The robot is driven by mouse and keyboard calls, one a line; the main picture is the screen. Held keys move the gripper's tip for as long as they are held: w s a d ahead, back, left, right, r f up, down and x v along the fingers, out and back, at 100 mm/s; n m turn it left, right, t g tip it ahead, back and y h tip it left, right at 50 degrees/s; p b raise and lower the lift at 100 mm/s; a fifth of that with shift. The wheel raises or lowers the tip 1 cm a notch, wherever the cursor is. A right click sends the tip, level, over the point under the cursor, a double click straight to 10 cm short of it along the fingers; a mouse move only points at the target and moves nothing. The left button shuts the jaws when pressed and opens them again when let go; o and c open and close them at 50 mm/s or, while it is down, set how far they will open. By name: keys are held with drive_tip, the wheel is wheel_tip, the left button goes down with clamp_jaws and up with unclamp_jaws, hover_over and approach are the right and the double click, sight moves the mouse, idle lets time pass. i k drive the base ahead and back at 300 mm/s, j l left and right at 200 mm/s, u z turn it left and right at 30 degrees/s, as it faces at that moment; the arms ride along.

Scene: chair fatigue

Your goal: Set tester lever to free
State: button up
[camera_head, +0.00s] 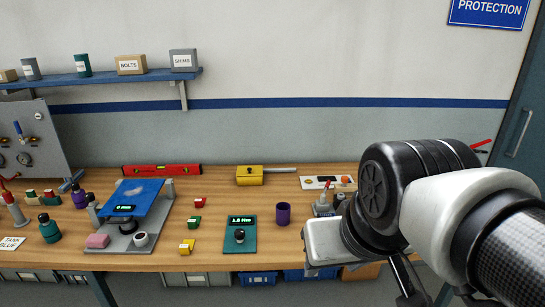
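No lever here carries a readable "free" mark, so I cannot tell for sure which is the tester lever. A yellow box (249,175) with a grey bar (281,170) sticking out to its right stands at the back middle of the bench. A small grey device with a red upright handle (324,194) stands further right, partly hidden by my arm. A stand with a tilted blue plate (146,193) and a small display is at the left. My arm fills the right side, with a pale block at its near end; my gripper's fingers cannot be made out.
The wooden bench (218,211) holds a teal meter (240,235), a purple cup (283,214), a red level (162,170) and small coloured blocks. A white panel (328,183) lies at the back right. A blue shelf (105,79) hangs above.

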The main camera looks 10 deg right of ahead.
sight(326, 188)
drive_tip(key=z, duration=0.45)
drive_tip(key=i+l+z, duration=0.25)
drive_tip(key=i+l, duration=0.4)
drive_tip(key=i, duration=0.05)
